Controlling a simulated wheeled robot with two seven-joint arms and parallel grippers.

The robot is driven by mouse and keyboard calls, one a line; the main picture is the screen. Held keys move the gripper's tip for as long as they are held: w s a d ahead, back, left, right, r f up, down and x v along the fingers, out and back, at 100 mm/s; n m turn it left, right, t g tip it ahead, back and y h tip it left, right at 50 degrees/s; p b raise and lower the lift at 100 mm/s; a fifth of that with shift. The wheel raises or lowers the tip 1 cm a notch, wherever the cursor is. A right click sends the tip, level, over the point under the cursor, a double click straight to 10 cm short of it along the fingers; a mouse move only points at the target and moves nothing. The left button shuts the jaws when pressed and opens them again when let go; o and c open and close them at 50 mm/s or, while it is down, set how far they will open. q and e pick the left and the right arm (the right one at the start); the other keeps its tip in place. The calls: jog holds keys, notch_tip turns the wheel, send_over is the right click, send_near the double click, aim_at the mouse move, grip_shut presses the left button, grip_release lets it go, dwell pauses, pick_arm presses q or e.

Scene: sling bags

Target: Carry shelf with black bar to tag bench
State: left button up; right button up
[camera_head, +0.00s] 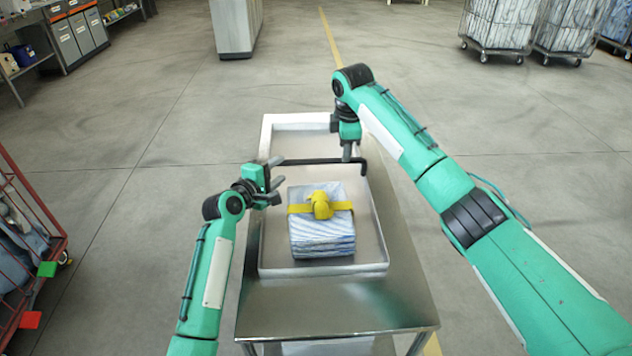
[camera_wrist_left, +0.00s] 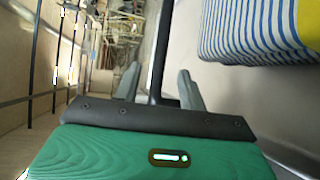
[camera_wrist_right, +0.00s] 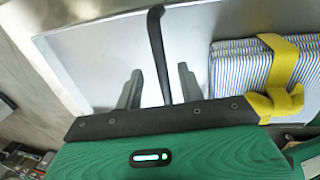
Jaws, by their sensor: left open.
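A black bar (camera_head: 310,161) with a bent right end runs crosswise above a steel cart (camera_head: 330,310) with a raised-rim tray (camera_head: 378,262). I cannot tell whether the bar is fixed to the cart. My left gripper (camera_head: 273,188) is open near the bar's left end; in the left wrist view the bar (camera_wrist_left: 160,50) passes between its fingers. My right gripper (camera_head: 347,152) is at the bar's right part; in the right wrist view the bar (camera_wrist_right: 158,50) lies between parted fingers with gaps beside it. A striped folded bundle (camera_head: 322,240) with a yellow strap sits in the tray.
A red-framed rack (camera_head: 30,285) stands close on the left. A grey cabinet (camera_head: 235,28) stands ahead, a bench with drawers (camera_head: 75,38) at the far left. Wheeled cages (camera_head: 500,25) stand at the far right. The floor between is clear.

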aim_at(287, 164)
pick_arm(q)
jog(key=shift+x, duration=2.9)
pick_arm(e)
jog(key=shift+w+f, duration=0.15)
jog(key=shift+f, duration=0.8)
jog(key=shift+w+f, duration=0.2)
jog(key=shift+f, duration=0.75)
jog(key=shift+w+f, duration=0.15)
jog(key=shift+f, duration=0.8)
pick_arm(q)
grip_shut()
pick_arm(e)
grip_shut()
jog(key=shift+r, duration=0.1)
